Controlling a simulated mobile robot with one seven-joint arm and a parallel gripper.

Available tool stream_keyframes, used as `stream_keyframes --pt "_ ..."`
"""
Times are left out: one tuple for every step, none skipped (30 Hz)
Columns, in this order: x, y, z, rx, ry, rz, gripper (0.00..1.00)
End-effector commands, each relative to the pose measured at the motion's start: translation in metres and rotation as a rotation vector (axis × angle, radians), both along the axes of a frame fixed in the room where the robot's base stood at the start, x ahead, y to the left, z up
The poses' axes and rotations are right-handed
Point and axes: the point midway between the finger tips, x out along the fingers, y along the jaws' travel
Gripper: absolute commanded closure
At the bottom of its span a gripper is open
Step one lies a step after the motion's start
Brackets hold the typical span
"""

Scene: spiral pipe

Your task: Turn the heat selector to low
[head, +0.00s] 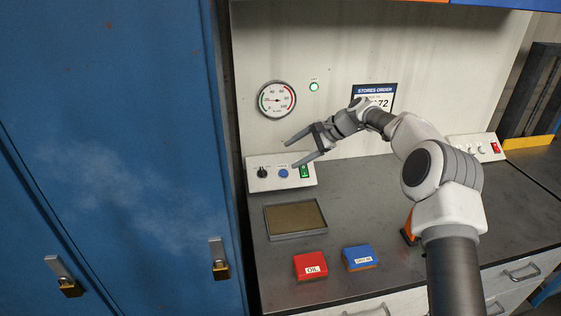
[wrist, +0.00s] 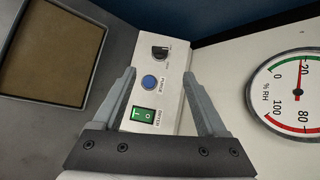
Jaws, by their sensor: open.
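A white control box (head: 281,183) stands on the counter at the left, against the back panel. It carries a black rotary knob (head: 262,172) at its left end, which looks like the heat selector; its label is too small to read. Beside the knob are a blue button (head: 283,173) and a green lit switch (head: 304,171). In the wrist view the knob (wrist: 160,53) shows beyond my fingertips, with the blue button (wrist: 149,82) and green switch (wrist: 143,117) nearer. My gripper (head: 290,154) is open and empty, above the box's right part, apart from the knob.
A shallow framed tray (head: 272,236) lies in front of the box, with a red OIL box (head: 310,266) and a blue box (head: 360,257) nearer. A round gauge (head: 277,100) hangs above. Another white panel (head: 497,153) with knobs stands right. A blue locker (head: 120,150) borders the left.

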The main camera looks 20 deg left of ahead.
Motion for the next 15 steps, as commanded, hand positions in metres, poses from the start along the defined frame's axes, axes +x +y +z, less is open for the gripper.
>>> stream_keyframes --pt "0.0 -0.009 0.008 -0.001 -0.002 -0.003 0.25" --pt "0.0 -0.012 0.011 -0.001 -0.001 -0.002 0.25" --pt "0.0 -0.017 0.015 -0.001 0.0 -0.001 0.25" --pt "-0.001 -0.02 0.018 -0.001 -0.001 -0.002 0.25" --pt "-0.001 -0.022 0.02 -0.001 -0.001 -0.002 0.25" --pt "-0.001 -0.025 0.023 -0.001 0.0 -0.002 0.25" --pt "-0.001 -0.027 0.024 -0.001 0.0 -0.001 0.25" --pt "-0.002 -0.028 0.025 -0.001 0.001 0.0 0.25" --pt "-0.002 -0.029 0.026 -0.001 0.001 0.0 0.25" --pt "-0.002 -0.03 0.027 -0.001 0.002 0.0 0.25" --pt "-0.002 -0.031 0.027 -0.001 0.001 0.001 0.25" --pt "-0.002 -0.031 0.027 -0.001 0.001 0.001 0.25" --pt "-0.002 -0.031 0.027 -0.001 0.001 0.001 0.25" --pt "-0.002 -0.031 0.027 -0.001 0.001 0.001 0.25" --pt "-0.002 -0.031 0.027 -0.001 0.001 0.001 0.25"
